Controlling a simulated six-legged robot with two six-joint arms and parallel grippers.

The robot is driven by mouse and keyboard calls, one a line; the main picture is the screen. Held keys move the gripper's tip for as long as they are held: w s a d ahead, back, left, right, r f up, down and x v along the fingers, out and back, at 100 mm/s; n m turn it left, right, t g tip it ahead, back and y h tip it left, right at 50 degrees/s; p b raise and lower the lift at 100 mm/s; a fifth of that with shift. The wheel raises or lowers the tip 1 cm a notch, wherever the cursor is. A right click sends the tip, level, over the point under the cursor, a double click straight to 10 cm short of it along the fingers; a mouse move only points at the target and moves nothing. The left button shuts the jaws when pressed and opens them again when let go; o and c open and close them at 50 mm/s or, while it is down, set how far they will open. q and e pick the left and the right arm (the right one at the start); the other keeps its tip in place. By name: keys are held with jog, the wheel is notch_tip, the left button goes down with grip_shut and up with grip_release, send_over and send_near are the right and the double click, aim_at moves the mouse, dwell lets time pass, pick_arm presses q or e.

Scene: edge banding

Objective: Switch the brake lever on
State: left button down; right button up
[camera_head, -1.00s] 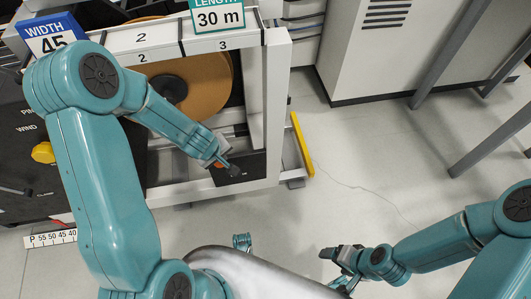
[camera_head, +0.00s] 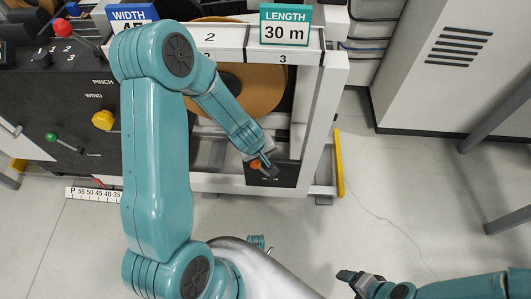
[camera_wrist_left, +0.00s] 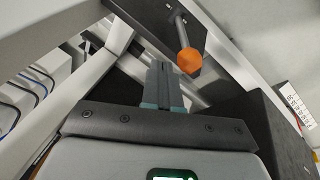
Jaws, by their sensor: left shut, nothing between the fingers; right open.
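A lever with an orange knob (camera_head: 255,164), which I take to be the brake lever, sits on a small black panel (camera_head: 287,174) low on the white frame. In the left wrist view its orange knob (camera_wrist_left: 190,61) stands on a short metal rod. My left gripper (camera_head: 268,171) is shut and empty, right by the knob, and partly covers the lever in the head view. In the left wrist view its closed fingers (camera_wrist_left: 163,80) are just left of the knob; contact is unclear. My right gripper (camera_head: 347,277) is open, low in the head view, away from the machine.
A brown roll (camera_head: 262,88) sits inside the white frame (camera_head: 320,110). A yellow bar (camera_head: 339,163) stands at its right. The black panel at left carries a yellow knob (camera_head: 103,120), a red-knobbed lever (camera_head: 62,27) and a green-knobbed lever (camera_head: 51,136). Floor (camera_head: 400,190) at right is clear.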

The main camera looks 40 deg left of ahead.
pick_arm(q)
jog(key=a+p+v, duration=0.1)
jog(key=p+v, duration=0.4)
jog(key=v, duration=0.5)
jog(key=shift+s+a, duration=0.15)
jog(key=shift+s, duration=0.2)
jog(key=shift+r, duration=0.1)
jog(key=s+d+f+m+g+h, duration=0.2)
jog(key=s+d+f+m, duration=0.35)
jog(key=d, duration=0.45)
jog(key=s+d+f+m+g+h, duration=0.2)
jog(key=s+d+f+m, duration=0.35)
jog(key=d, duration=0.35)
notch_tip(320, 180, up, 15)
jog(key=w+n+p, duration=0.1)
jog(key=p, duration=1.5)
jog(key=shift+w+d+r, duration=0.2)
jog(key=shift+w+d, duration=0.1)
jog(key=shift+d, duration=0.05)
